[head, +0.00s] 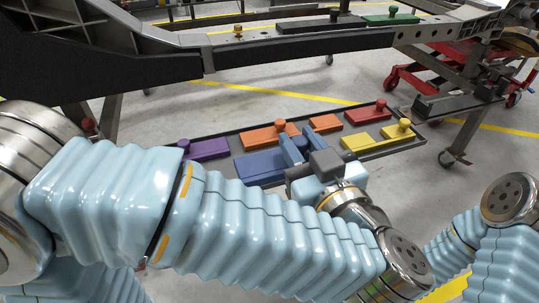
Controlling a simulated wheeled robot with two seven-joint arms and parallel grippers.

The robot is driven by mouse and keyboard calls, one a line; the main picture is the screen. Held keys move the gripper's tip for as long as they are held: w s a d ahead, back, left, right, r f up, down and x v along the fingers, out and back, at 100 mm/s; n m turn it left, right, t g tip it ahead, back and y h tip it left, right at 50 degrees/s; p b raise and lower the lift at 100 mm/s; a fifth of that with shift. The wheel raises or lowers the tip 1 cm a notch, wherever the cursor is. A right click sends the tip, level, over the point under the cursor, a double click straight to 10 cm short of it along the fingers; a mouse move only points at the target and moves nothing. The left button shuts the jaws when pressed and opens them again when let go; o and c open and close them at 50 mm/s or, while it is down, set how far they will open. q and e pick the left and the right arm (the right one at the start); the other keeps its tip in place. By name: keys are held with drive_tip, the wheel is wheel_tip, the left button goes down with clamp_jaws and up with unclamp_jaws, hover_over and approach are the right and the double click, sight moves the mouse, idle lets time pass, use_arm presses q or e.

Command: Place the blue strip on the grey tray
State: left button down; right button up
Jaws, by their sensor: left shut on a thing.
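The blue strip (258,167) is long and flat, and shows over the front middle of the dark grey tray (400,149). It looks level and roughly in line with the tray. I cannot tell whether it rests on the tray floor or is just above it. My left gripper (293,149) points at the strip's right part and is shut on it, with its fingers hiding the grip point. My own left arm covers the tray's front edge and part of the strip. My right arm is at the lower right, and its gripper is out of view.
The tray also holds a purple strip (208,149), orange pieces (262,138), a red strip (366,114) and a yellow strip (361,142). A dark chassis beam (300,48) crosses behind the tray. A red wheeled jack (440,77) stands at the right.

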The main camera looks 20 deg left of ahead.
use_arm(q)
drive_tip(key=w+f+b, duration=0.1)
drive_tip(key=w+f, duration=0.2)
drive_tip(key=w, duration=0.1)
drive_tip(key=w+a+f+b, duration=0.1)
drive_tip(key=w+f, duration=0.1)
drive_tip(key=w, duration=0.2)
drive_tip(key=w+f+b, duration=0.1)
drive_tip(key=w+f, duration=0.2)
drive_tip(key=w, duration=0.1)
drive_tip(key=shift+a+f, duration=0.35)
drive_tip(key=shift+a, duration=0.05)
drive_tip(key=f, duration=0.1)
drive_tip(key=f+b, duration=0.1)
drive_tip(key=f, duration=0.2)
drive_tip(key=shift+w+b, duration=0.3)
drive_tip(key=shift+w, duration=0.05)
drive_tip(key=shift+r, duration=0.1)
drive_tip(key=shift+f, duration=0.2)
drive_tip(key=c, duration=0.8)
unclamp_jaws()
drive_tip(key=shift+c, duration=0.2)
drive_tip(key=shift+r, duration=0.1)
